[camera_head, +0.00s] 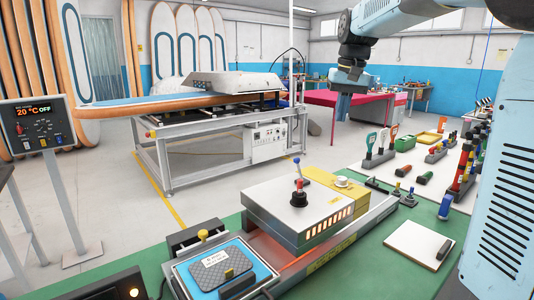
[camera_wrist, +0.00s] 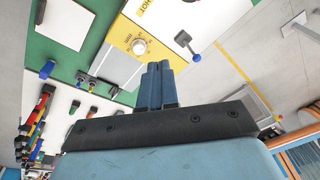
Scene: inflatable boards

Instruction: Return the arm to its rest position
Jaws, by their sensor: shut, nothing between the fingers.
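My light blue arm reaches in from the upper right in the head view. My gripper (camera_head: 341,106) points down, raised in the air beyond the green bench. In the wrist view its two blue fingers (camera_wrist: 157,86) are together and hold nothing. Nothing touches the gripper in either view.
A green bench (camera_head: 361,271) holds a grey and yellow heater box (camera_head: 297,216) with a blue-knobbed lever, a pad on a blue plate (camera_head: 225,268), and a clipboard (camera_head: 419,246). Hand tools (camera_head: 378,146) stand on a white surface at right. A control panel (camera_head: 40,125) stands at left.

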